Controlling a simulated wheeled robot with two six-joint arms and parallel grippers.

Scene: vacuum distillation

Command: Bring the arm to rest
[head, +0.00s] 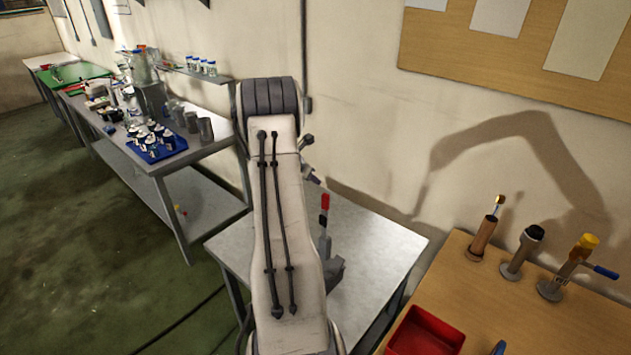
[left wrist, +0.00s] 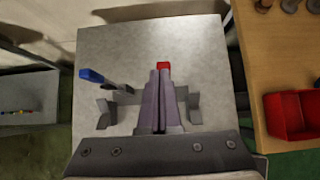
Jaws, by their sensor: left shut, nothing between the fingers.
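My left arm's white link (head: 285,230) stands large in the middle of the head view and hides its own gripper there. In the left wrist view my left gripper (left wrist: 160,75) shows with its two fingers together, shut and empty, above the grey metal table (left wrist: 200,55). A red-handled clamp (head: 324,215) stands on this table beside the arm link in the head view. Its red tip (left wrist: 163,65) shows just past the fingertips in the wrist view. A blue-handled clamp (left wrist: 93,76) stands to the left of the fingers. My right gripper is not in view.
A wooden bench (head: 490,285) at the right holds a red bin (head: 425,333) and several handled tools in a row. A longer bench at the left carries glassware and a blue tray (head: 157,145). The wall stands close behind the metal table.

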